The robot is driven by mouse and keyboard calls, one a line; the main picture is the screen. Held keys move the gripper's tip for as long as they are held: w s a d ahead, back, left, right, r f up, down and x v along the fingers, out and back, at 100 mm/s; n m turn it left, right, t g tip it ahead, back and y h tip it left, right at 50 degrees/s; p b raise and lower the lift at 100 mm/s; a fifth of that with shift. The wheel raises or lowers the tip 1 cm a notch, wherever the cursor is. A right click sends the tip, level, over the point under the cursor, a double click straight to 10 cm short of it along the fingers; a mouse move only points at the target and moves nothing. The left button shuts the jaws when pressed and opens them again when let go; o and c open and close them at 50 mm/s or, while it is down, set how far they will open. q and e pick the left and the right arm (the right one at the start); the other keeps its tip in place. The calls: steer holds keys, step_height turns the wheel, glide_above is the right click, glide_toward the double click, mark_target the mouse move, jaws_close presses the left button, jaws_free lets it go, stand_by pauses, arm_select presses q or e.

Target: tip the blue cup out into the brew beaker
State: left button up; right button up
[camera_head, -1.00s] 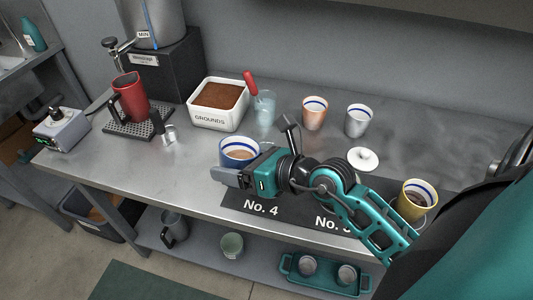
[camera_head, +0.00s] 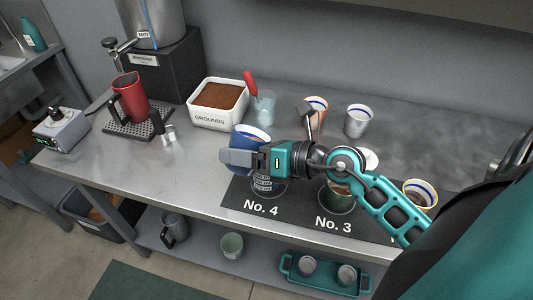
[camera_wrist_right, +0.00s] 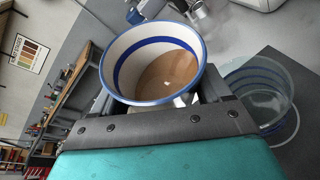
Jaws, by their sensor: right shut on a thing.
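The blue cup (camera_head: 254,139) is white inside with a blue band. My right gripper (camera_head: 238,157) is shut on it and holds it raised above the bench. Brown liquid shows inside the cup (camera_wrist_right: 135,55) in the wrist view, off to one side. A clear beaker with white marks (camera_head: 263,185), which looks like the brew beaker, stands on the No. 4 spot just below my gripper. It shows beside the cup in the wrist view (camera_wrist_right: 262,85). The gripper partly hides it in the head view. My left gripper is not in view.
The grounds tub (camera_head: 216,119), a glass with a red-handled tool (camera_head: 265,108) and a grey cup (camera_head: 357,120) stand behind.

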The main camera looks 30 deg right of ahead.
steer(key=shift+w+d+r+m, duration=0.1)
steer(key=shift+d+r+m, duration=0.2)
steer(key=shift+d+m, duration=0.1)
steer(key=shift+d+r+m+y, duration=0.15)
steer(key=shift+r+m+y, duration=0.3)
steer(key=shift+m+y, duration=0.2)
stand_by(0.7)
steer(key=shift+f+t, duration=0.1)
steer(key=shift+t, duration=0.2)
steer(key=shift+f+m+y+b, duration=0.25)
steer(key=shift+m+b, duration=0.4)
steer(key=shift+b, duration=0.45)
stand_by(1.1)
steer(key=shift+d+r+m+y+b, duration=0.1)
steer(key=shift+r+m+y+b, duration=0.2)
steer(key=shift+r+m+b, duration=0.3)
stand_by(2.2)
steer(key=shift+f+m+t+b, duration=0.3)
steer(key=shift+m+b, duration=0.05)
steer(key=shift+m, duration=0.05)
stand_by(0.6)
